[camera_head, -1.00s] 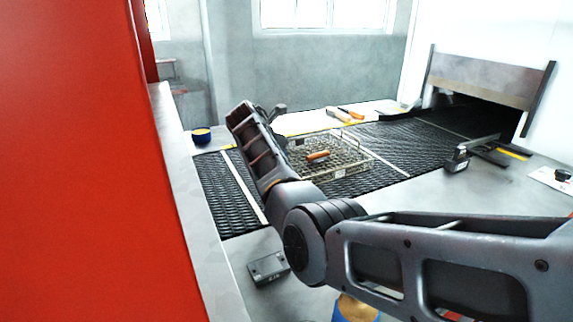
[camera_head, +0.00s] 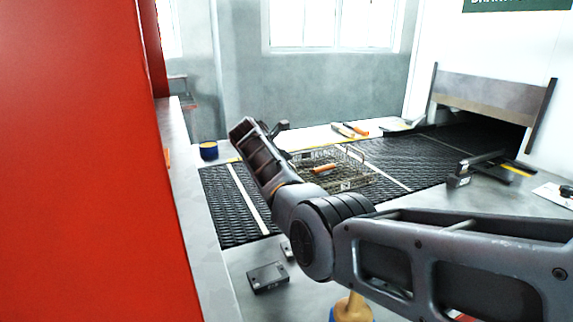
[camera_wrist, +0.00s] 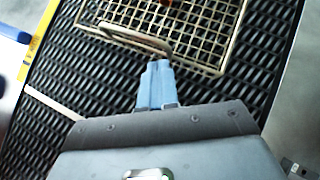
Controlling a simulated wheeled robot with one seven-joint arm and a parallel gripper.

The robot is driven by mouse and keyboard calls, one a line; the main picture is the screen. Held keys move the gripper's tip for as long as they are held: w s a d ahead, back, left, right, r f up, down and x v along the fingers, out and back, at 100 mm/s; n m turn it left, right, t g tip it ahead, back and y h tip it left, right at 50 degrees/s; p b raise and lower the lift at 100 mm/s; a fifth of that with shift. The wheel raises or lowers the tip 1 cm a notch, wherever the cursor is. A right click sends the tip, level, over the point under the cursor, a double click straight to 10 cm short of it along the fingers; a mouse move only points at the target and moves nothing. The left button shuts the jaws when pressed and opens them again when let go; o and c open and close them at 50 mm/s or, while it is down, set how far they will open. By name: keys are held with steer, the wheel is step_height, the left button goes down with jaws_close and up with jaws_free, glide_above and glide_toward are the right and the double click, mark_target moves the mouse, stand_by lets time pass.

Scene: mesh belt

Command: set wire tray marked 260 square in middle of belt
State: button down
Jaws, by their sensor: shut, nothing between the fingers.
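The wire tray (camera_head: 374,182) lies on the dark mesh belt (camera_head: 225,200), between two pale cross lines. A small pale tag (camera_head: 347,184) is on its near side, its mark too small to read. An orange-brown piece (camera_head: 325,168) lies in the tray. My arm hides the tray's left part in the head view. In the wrist view my gripper (camera_wrist: 158,68) is shut and empty, its blue fingertips over the near edge of the tray (camera_wrist: 190,62). A wire handle (camera_wrist: 135,38) is just beyond the fingertips. I cannot tell whether they touch the tray.
A red panel (camera_head: 75,160) fills the left. A blue-and-yellow tub (camera_head: 208,150) stands beyond the belt's far left corner. Orange-handled tools (camera_head: 350,130) lie behind the belt. A dark block (camera_head: 267,278) lies on the near ledge. A dark bracket (camera_head: 470,172) stands at the right, near the oven mouth.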

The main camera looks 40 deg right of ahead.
steer(key=a+f+v, duration=0.1)
steer(key=v, duration=1)
steer(key=shift+s+a+r, duration=0.1)
steer(key=shift+a+r, duration=0.05)
